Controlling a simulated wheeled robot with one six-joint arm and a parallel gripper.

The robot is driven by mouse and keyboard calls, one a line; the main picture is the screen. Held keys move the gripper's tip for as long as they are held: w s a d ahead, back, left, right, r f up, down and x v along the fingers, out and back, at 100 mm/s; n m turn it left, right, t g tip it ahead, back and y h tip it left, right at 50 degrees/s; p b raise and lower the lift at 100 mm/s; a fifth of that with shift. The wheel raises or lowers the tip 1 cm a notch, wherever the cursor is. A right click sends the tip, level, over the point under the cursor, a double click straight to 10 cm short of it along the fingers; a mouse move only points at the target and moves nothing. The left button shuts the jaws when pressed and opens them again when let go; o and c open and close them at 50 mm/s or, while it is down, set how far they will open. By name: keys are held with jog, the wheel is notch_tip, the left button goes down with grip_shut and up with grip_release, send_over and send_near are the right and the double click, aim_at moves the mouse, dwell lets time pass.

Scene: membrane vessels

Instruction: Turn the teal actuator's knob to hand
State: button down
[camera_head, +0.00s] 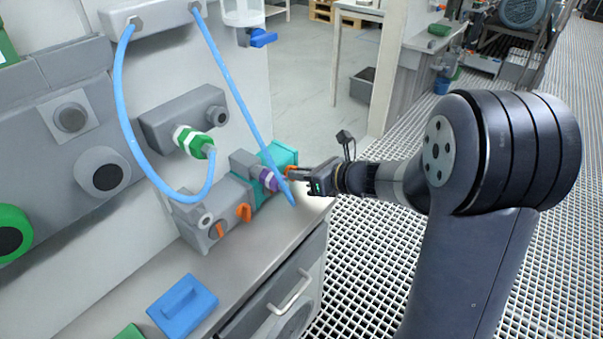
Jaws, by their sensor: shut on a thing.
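The teal actuator (281,154) sits at the back end of the bench top, partly hidden by a grey body and a blue hose. A small orange knob (289,169) shows at its right side. My gripper (291,174) reaches in from the right and is shut on this orange knob. The jaws cover most of the knob, so its pointing direction cannot be read.
A grey valve block (208,206) with an orange lever (243,212) stands left of the actuator. A purple ring (269,180) sits close to the jaws. A blue hose (246,110) slants down past them. A blue block (183,306) lies on the front bench.

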jog(key=c, duration=1.5)
grip_release()
jog(key=shift+w, duration=0.1)
jog(key=p+v, duration=0.1)
jog(key=v, duration=0.9)
jog(key=shift+s+d+r, duration=0.15)
jog(key=shift+s+d, duration=0.1)
jog(key=b+x, duration=0.1)
jog(key=x, duration=0.9)
jog(key=shift+w+a+f, duration=0.2)
jog(key=shift+a, duration=0.1)
jog(key=shift+d+r, duration=0.1)
